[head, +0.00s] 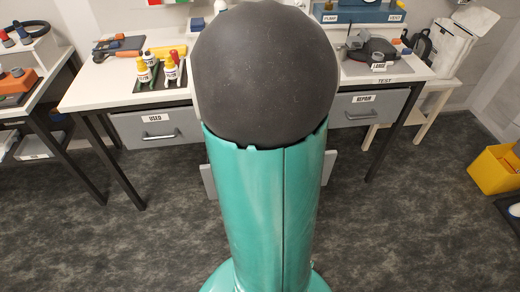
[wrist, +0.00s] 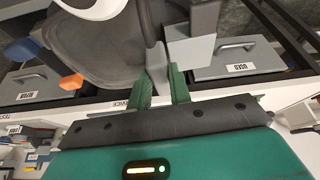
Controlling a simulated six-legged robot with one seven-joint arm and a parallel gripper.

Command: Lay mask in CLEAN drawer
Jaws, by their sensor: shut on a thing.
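My gripper (wrist: 163,92) shows in the wrist view with its green fingers shut on a grey part. This part seems to belong to the mask (wrist: 115,50), a large dark grey curved shape with lighter grey parts beside it. The mask fills much of the upper middle of that view, and its full outline is cut off. In the head view my arm hides the gripper and the mask. No label reading CLEAN is readable in either view. A pale grey panel edge (head: 208,181) shows low behind my arm in the head view; I cannot tell what it is.
The USED drawer (head: 180,125) is left of my arm and the REPAIR drawer (head: 347,112) right of it, both seemingly closed under the white bench (head: 115,93). Bottles (head: 170,70) stand on the bench. A yellow bin (head: 495,170) is at far right.

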